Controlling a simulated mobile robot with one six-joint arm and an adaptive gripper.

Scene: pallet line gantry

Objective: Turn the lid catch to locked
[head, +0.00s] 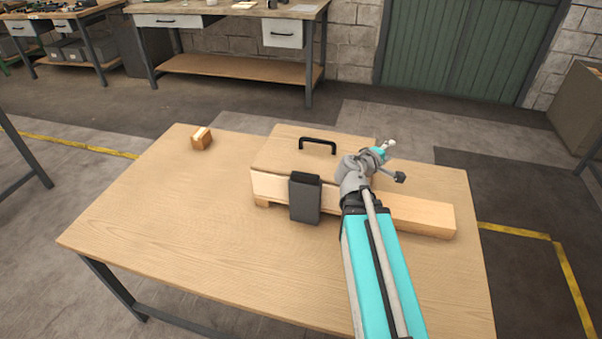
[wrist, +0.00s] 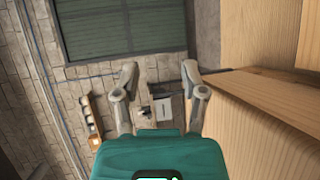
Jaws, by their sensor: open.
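A pale wooden box with a flat lid (head: 275,152) stands on the table in the head view, a black handle (head: 317,145) on top. A dark grey upright block (head: 305,200) sits against its front; I cannot tell whether this is the lid catch or how it is turned. My arm covers the box's right part. In the wrist view my gripper (wrist: 160,72) is open, with nothing between its fingers. Wooden faces (wrist: 260,110) stand close on its right, apart from the fingers. In the head view the fingers are not clear behind my wrist.
A long wooden beam (head: 425,215) juts right from the box along the table (head: 180,235). A small wooden block (head: 202,139) lies at the table's back left. The table's left and front are clear. Workbenches (head: 230,10) stand behind, beyond open floor.

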